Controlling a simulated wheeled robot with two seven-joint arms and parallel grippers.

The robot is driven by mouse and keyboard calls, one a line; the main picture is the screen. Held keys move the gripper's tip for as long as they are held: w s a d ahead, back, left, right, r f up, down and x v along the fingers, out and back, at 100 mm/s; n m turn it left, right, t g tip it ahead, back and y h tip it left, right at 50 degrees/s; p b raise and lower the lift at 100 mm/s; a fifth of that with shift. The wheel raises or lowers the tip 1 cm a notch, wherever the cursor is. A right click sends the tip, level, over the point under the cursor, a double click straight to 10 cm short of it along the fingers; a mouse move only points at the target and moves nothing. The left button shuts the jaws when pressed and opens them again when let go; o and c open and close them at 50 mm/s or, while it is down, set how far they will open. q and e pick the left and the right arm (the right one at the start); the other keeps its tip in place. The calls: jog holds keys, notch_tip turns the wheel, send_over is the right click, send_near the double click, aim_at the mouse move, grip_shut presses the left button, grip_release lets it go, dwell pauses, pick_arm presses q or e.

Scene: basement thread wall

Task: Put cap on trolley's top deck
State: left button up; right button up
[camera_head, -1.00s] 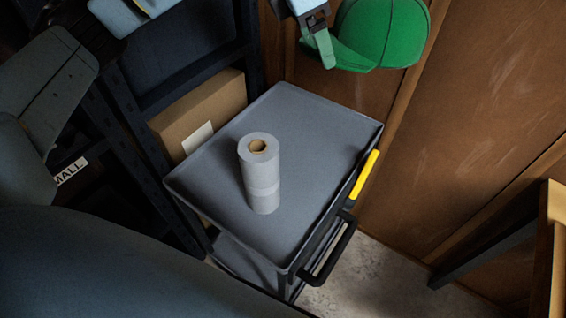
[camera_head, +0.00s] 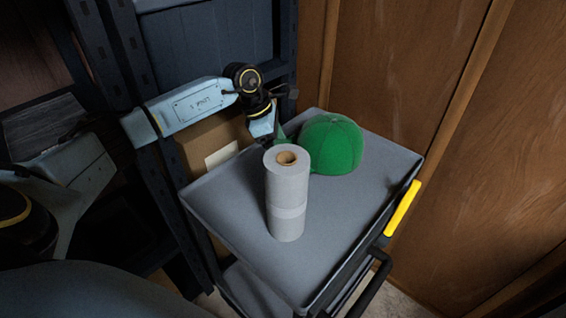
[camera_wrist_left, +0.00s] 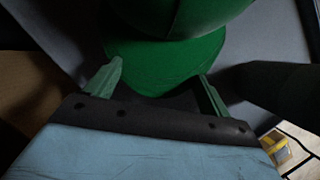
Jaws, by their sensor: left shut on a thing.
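The green cap (camera_head: 331,144) is at the far part of the trolley's grey top deck (camera_head: 345,225), behind a grey roll. I cannot tell whether it touches the deck or hangs just above it. My left gripper (camera_head: 277,137) reaches in from the left and is shut on the cap's brim. The roll partly hides the brim in the head view. In the left wrist view the brim (camera_wrist_left: 165,62) lies between the green fingers of the left gripper (camera_wrist_left: 160,85), with the crown beyond. My right gripper is not in view.
The upright grey roll (camera_head: 287,195) stands on the deck, in front of the cap. A yellow grip (camera_head: 402,208) and a black handle are at the deck's right edge. A dark shelf with a cardboard box (camera_head: 212,140) stands left; wooden panels (camera_head: 420,80) rise behind.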

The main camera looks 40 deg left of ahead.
pick_arm(q)
notch_tip(320, 180, down, 3)
jog(key=shift+f+b, duration=0.15)
jog(key=shift+b, duration=0.25)
jog(key=shift+f, duration=0.4)
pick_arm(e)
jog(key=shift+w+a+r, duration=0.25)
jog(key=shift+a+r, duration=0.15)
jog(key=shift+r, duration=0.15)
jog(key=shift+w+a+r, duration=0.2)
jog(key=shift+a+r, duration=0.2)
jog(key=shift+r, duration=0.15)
pick_arm(q)
jog(key=o, duration=0.5)
jog(key=shift+f, duration=0.1)
jog(key=o, duration=0.4)
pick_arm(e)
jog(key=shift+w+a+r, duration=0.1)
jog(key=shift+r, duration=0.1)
